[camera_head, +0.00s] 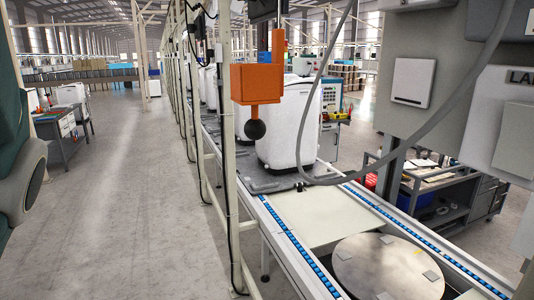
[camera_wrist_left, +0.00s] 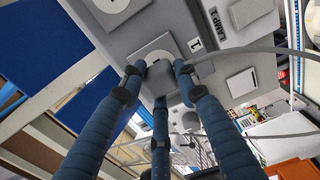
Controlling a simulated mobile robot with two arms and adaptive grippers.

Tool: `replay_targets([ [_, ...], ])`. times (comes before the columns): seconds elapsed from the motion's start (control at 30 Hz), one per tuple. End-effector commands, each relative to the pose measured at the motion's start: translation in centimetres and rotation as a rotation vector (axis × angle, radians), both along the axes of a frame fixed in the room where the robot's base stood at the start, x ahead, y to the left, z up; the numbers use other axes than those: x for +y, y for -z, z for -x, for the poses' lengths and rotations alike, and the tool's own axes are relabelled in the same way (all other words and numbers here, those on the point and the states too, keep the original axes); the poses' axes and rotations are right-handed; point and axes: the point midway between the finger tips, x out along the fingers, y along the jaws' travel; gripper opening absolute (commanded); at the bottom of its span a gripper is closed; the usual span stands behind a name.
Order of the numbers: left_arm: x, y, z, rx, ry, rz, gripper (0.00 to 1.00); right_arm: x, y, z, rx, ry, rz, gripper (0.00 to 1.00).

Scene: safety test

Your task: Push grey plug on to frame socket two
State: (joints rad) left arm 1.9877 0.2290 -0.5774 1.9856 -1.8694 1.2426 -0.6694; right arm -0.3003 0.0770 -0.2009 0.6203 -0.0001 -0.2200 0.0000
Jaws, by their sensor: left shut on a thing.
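In the left wrist view my left gripper (camera_wrist_left: 158,84) has its three blue fingers closed around a grey plug (camera_wrist_left: 158,73). The plug is in front of a square grey socket plate (camera_wrist_left: 152,46) with a white round face. A label "1" sits beside this plate. I cannot tell whether the plug touches the socket. Another plate with a round face (camera_wrist_left: 114,4) shows at the top, its label out of view. Neither gripper shows in the head view.
A grey cable (camera_head: 336,60) hangs in a loop before the grey panel (camera_head: 440,40) in the head view. An orange block (camera_head: 256,83) hangs near the conveyor (camera_head: 330,215). A "LAMP 1" label (camera_wrist_left: 213,20) is on the panel.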

Motion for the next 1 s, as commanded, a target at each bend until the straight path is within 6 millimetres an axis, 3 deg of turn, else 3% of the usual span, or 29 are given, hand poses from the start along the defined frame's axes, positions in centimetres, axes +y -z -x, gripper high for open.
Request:
replay_targets([
  [1.0,3.7,0.0,1.7,-0.002,0.003,0.000,0.00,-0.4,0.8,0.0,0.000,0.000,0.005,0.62],
])
